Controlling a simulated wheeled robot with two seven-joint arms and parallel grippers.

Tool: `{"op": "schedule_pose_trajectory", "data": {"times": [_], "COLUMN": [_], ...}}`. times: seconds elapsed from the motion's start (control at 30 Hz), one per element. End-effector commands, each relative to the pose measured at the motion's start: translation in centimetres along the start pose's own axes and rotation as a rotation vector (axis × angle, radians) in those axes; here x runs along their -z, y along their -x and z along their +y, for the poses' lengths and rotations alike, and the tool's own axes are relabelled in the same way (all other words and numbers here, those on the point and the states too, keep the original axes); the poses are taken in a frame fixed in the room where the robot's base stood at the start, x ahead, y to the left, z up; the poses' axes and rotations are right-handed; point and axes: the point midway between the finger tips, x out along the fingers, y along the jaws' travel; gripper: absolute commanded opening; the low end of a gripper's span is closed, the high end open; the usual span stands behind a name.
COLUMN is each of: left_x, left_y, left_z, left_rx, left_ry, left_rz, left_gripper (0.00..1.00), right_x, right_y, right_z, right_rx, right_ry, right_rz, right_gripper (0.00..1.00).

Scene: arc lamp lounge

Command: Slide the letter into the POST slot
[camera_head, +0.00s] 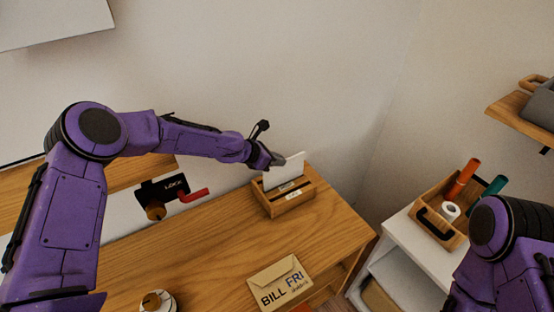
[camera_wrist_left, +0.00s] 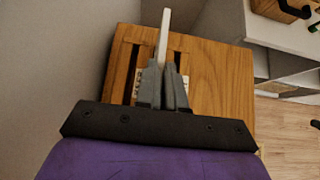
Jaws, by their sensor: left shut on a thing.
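A white letter (camera_head: 287,172) stands upright at the wooden slotted box (camera_head: 290,203) on the table, its lower edge at the top of the box. My left gripper (camera_head: 277,160) is shut on the letter near its upper left side. In the left wrist view the letter (camera_wrist_left: 164,38) shows edge-on between the fingers of the gripper (camera_wrist_left: 164,75), above the box (camera_wrist_left: 120,65). Dark slots show in the box top to the left of the letter. How deep the letter sits is hidden by the fingers. The box labels are too small to read. My right gripper is out of view.
A brown envelope marked BILL FRI (camera_head: 280,285) lies on the wooden table (camera_head: 215,240). A black LOCK fixture (camera_head: 163,190) with a red handle stands behind. A white cabinet (camera_head: 405,235) at the right carries a wooden caddy (camera_head: 430,222). The wall is close behind the box.

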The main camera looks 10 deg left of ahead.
Motion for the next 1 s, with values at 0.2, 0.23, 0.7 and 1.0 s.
{"op": "schedule_pose_trajectory", "data": {"times": [0.2,0.23,0.7,1.0], "left_x": [0.5,0.6,1.6,1.7], "left_y": [-0.4,-0.5,-1.2,-1.3], "left_z": [0.0,0.0,0.0,-0.1], "left_rx": [0.0,0.0,0.0,0.001], "left_ry": [0.001,0.001,0.002,0.003], "left_rz": [0.0,0.0,0.001,0.003], "left_gripper": [0.0,0.0,0.0,0.38], "right_x": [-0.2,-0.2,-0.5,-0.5], "right_y": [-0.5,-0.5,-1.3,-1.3], "right_z": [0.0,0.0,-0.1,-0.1], "right_rx": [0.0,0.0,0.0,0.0], "right_ry": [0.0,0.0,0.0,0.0], "right_rz": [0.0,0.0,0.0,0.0], "right_gripper": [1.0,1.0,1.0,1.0]}}
